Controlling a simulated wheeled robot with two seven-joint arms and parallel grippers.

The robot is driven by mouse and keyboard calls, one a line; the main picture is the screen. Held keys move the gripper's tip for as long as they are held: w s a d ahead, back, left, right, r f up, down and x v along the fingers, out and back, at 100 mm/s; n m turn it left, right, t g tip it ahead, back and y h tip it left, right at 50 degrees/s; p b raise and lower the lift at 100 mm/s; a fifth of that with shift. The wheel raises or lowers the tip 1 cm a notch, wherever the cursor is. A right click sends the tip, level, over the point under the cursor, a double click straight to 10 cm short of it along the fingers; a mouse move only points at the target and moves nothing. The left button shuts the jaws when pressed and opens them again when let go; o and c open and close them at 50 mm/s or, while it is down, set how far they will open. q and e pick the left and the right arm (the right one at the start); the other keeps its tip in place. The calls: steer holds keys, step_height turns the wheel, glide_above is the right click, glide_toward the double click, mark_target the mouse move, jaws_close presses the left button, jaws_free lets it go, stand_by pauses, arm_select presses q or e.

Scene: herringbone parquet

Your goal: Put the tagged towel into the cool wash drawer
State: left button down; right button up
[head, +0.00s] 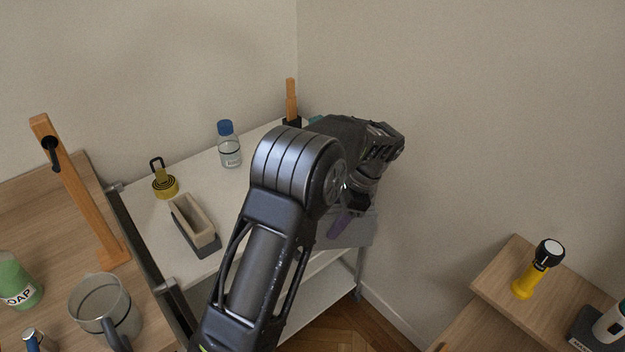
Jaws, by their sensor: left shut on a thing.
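My left arm reaches across the white cart, and my left gripper (356,196) points down over its right end, partly hidden behind my own arm links. It is shut on grey cloth (360,232), which seems to be the towel. The cloth hangs below the gripper at the cart's right edge. A small purple patch (339,224) shows against it; I cannot tell whether this is the tag. No drawer marked cool wash can be made out. My right gripper is out of view.
On the white cart (205,165) stand a blue-capped bottle (229,150), yellow measuring cups (165,184), a grey-and-beige holder (193,222) and a wooden-handled item (291,100). A wooden stand (80,190) and clear jug (101,308) are left. A yellow flashlight (530,280) stands on the right-hand furniture.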

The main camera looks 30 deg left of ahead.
arm_select(q)
steer(key=s+d+f+n+g+h, duration=0.1)
steer(key=s+d+f+n+h, duration=0.2)
steer(key=d+f+n, duration=0.7)
steer(key=shift+s+d+g+h, duration=0.3)
steer(key=shift+s+d, duration=0.3)
steer(key=shift+d, duration=0.05)
